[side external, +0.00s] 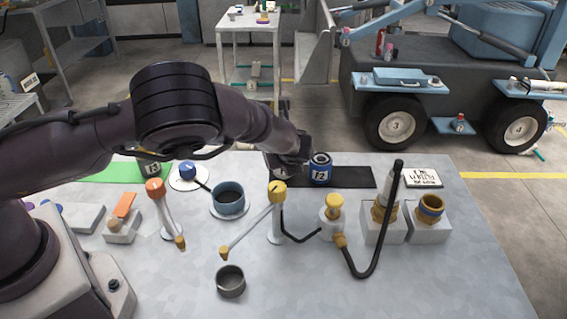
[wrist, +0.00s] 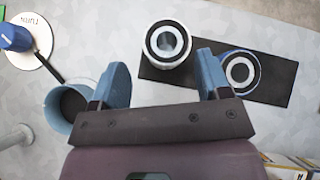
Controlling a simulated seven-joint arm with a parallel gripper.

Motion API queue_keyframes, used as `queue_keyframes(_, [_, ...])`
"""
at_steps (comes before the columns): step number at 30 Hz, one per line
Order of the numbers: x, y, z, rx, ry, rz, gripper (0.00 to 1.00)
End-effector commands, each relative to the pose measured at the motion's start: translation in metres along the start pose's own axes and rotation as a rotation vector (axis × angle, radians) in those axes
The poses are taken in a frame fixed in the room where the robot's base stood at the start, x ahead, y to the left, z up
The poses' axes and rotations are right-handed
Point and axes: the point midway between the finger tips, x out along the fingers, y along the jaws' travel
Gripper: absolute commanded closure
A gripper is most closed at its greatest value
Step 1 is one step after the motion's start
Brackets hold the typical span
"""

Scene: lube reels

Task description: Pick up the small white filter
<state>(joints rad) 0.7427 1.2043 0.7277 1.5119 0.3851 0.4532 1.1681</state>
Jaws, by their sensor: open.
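The small white filter (wrist: 168,44) stands on a black mat (wrist: 275,92) in the wrist view, its round top with a dark ring facing the camera. My gripper (wrist: 163,76) is open, with one blue-grey finger on each side of the space just below the filter in the picture. The filter lies ahead of that space, and I see no contact with the fingers. In the side external view my gripper (side external: 291,155) is over the left part of the mat (side external: 352,177); I cannot make out the white filter there, behind my arm's end.
A blue filter (side external: 320,170) marked 12 stands close to the right of my gripper. A blue cup (side external: 229,200), a yellow-topped stand (side external: 276,215) and a grey ring-shaped cup (side external: 231,281) are on the table. The table's front right is clear.

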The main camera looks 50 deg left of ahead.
Motion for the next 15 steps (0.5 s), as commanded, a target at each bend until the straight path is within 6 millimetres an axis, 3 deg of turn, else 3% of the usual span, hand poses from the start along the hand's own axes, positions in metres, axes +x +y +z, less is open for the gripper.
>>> queue_keyframes(1, [0.003, 0.002, -0.012, 0.031, -0.054, 0.044, 0.30])
queue_keyframes(6, [-0.007, -0.005, -0.030, 0.088, -0.241, 0.087, 0.30])
queue_keyframes(11, [-0.011, -0.009, -0.033, 0.096, -0.337, 0.084, 0.30])
queue_keyframes(15, [0.000, -0.009, -0.028, 0.095, -0.349, 0.085, 0.30])
